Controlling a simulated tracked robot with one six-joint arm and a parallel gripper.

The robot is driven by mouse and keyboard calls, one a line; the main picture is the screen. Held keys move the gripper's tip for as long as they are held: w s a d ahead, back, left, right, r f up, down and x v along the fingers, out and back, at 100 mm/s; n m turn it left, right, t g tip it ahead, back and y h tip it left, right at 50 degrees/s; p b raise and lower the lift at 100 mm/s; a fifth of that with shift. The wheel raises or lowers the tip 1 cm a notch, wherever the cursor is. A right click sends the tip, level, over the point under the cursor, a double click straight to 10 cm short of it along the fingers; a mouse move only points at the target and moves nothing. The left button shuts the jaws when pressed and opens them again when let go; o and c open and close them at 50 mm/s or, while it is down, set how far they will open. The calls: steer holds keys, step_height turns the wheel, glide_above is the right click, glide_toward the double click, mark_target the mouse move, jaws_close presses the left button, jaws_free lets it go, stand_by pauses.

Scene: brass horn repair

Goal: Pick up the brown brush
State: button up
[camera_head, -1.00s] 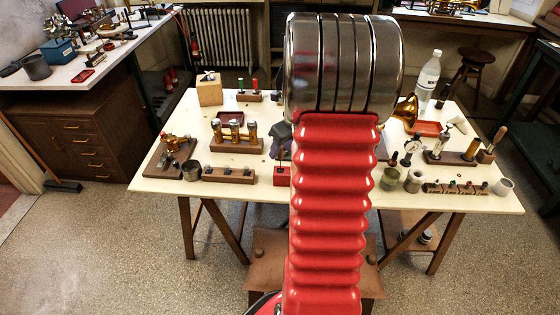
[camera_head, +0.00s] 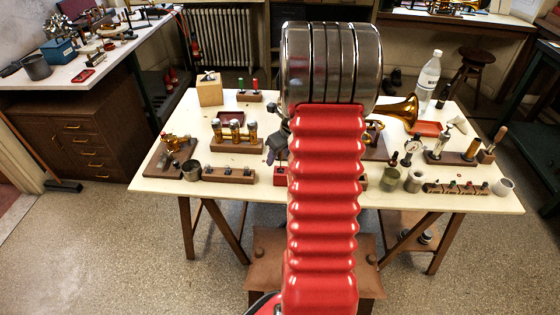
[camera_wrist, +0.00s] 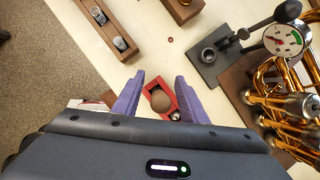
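In the wrist view a round brown knob (camera_wrist: 160,101), seen end-on, stands in a small red holder (camera_wrist: 151,88); it looks like the top of the brown brush, whose bristles I cannot see. My gripper (camera_wrist: 160,78) is open, with one purple finger on each side of the knob and a gap to both. I cannot tell how far above it the fingers are. In the head view my gripper (camera_head: 271,152) shows only partly beside my red arm. The red holder (camera_head: 280,176) stands below it near the table's front edge, and the brush there is hidden.
In the wrist view a grey stand with a dial gauge (camera_wrist: 284,41) and brass valve parts (camera_wrist: 290,105) stand close on the right. A wooden block with holes (camera_wrist: 98,22) lies upper left. In the head view a brass horn (camera_head: 400,109) lies behind my arm.

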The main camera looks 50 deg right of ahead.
steer(key=shift+c, duration=0.3)
jaws_close()
stand_by(0.4)
step_height(320, 180, up, 10)
stand_by(0.5)
steer(key=shift+a, duration=0.1)
stand_by(0.4)
